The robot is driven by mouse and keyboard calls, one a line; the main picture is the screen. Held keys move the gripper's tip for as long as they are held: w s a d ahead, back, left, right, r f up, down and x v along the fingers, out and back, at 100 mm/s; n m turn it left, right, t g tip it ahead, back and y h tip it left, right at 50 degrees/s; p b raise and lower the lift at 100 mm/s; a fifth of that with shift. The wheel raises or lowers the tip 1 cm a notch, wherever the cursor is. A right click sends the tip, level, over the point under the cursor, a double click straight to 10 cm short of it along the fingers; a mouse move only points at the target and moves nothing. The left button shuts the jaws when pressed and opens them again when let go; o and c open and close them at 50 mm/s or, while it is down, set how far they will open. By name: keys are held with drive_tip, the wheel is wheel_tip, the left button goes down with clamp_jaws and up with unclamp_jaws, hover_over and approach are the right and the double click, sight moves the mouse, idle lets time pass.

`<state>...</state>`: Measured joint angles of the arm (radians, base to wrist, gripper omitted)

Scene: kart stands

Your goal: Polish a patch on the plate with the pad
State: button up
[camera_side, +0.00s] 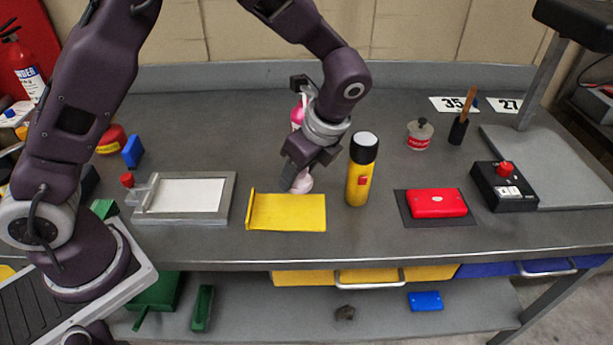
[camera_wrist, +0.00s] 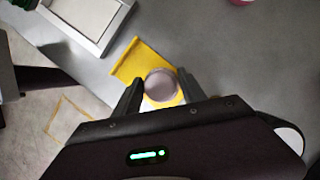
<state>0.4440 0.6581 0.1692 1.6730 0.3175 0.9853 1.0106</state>
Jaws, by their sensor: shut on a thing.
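My gripper (camera_side: 300,172) is shut on a round, pale pinkish knob-like thing (camera_side: 302,184), which I take for the pad. In the wrist view its round grey-mauve top (camera_wrist: 160,85) sits between the two fingers (camera_wrist: 160,92). A flat yellow plate (camera_side: 290,213) with a raised left edge lies on the bench. In the side view the pad is at the plate's back edge. In the wrist view the yellow plate (camera_wrist: 131,64) shows around the pad. I cannot tell whether they touch. The pad's underside is hidden.
A grey-framed white panel (camera_side: 193,195) lies left of the plate. A yellow-black flashlight (camera_side: 358,183) stands close on the right. Beyond it are a red case (camera_side: 436,204) on a dark mat and a black control box (camera_side: 503,190). The bench front edge is near the plate.

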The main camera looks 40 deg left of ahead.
drive_tip(key=s+a+r+n+g, duration=0.2)
drive_tip(key=s+a+n, duration=0.25)
drive_tip(key=a, duration=0.55)
drive_tip(key=n+g+h, duration=0.1)
drive_tip(key=n, duration=0.3)
hover_over(195, 194)
drive_tip(key=w+d, duration=0.2)
drive_tip(key=shift+s+f, duration=0.1)
drive_tip(key=shift+f, duration=2.7)
wheel_tip(195, 194, down, 2)
drive_tip(key=shift+f, duration=0.1)
drive_tip(key=shift+s+a+r, duration=0.3)
drive_tip(key=shift+r, duration=0.05)
drive_tip(key=shift+c, duration=1.2)
drive_tip(key=shift+s+a+f, duration=0.3)
drive_tip(key=shift+s+a, duration=0.2)
drive_tip(key=shift+a, duration=0.05)
drive_tip(key=shift+s+a, duration=1.6)
drive_tip(key=shift+w+d, duration=2)
drive_tip(key=shift+w, duration=0.05)
drive_tip(key=shift+w+d+r, duration=0.1)
drive_tip(key=shift+w+d, duration=0.35)
drive_tip(key=shift+d, duration=0.05)
wheel_tip(195, 194, up, 8)
